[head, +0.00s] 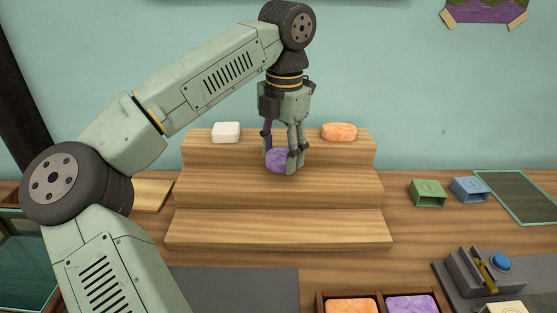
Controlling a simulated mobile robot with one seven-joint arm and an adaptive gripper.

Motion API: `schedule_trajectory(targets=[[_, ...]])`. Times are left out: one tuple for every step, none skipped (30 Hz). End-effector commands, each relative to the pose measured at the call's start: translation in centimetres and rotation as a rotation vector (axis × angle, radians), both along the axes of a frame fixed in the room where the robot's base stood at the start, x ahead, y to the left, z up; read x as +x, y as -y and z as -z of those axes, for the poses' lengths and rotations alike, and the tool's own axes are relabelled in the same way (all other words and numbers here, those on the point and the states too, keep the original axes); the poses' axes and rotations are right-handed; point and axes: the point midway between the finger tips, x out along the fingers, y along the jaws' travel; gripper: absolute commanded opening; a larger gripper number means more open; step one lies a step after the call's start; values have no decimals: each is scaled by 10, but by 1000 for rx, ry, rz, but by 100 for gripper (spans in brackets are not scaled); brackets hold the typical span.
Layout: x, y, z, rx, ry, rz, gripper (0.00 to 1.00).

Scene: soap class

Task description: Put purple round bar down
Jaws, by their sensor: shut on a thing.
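The purple round bar (277,160) is between the fingers of my gripper (283,158), which is shut on it. The gripper points down over the stepped wooden stand (215,183). The bar is at the middle step, in front of the top step's face. I cannot tell whether it touches the step. My fingers hide part of the bar's right side.
A white bar (226,132) and an orange bar (339,131) sit on the top step, left and right of my gripper. The lowest step is bare. Green (428,193) and blue (469,189) boxes stand right. A wooden tray (320,302) holds orange and purple bars in front.

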Motion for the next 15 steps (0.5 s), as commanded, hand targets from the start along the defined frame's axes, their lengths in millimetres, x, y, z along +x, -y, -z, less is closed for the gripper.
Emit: schedule_trajectory(targets=[[4,-5,-1,-1,-2,-4,22],[5,-7,1,-2,-3,-3,22],[4,-6,9,-2,-4,0,22],[4,-6,14,-1,-4,1,22],[4,-6,19,-2,-4,2,22],[4,-5,25,-2,-4,2,22],[4,-5,29,-2,-3,1,22],[4,-5,32,-2,-2,1,22],[4,-5,35,-1,-1,1,22],[4,-5,36,-1,-1,0,22],[4,-5,36,-1,0,0,22],[4,-5,36,-1,0,0,22],[4,-5,36,-1,-1,-1,22],[4,-5,36,-1,-1,-1,22],[4,-5,36,-1,-1,-1,22]])
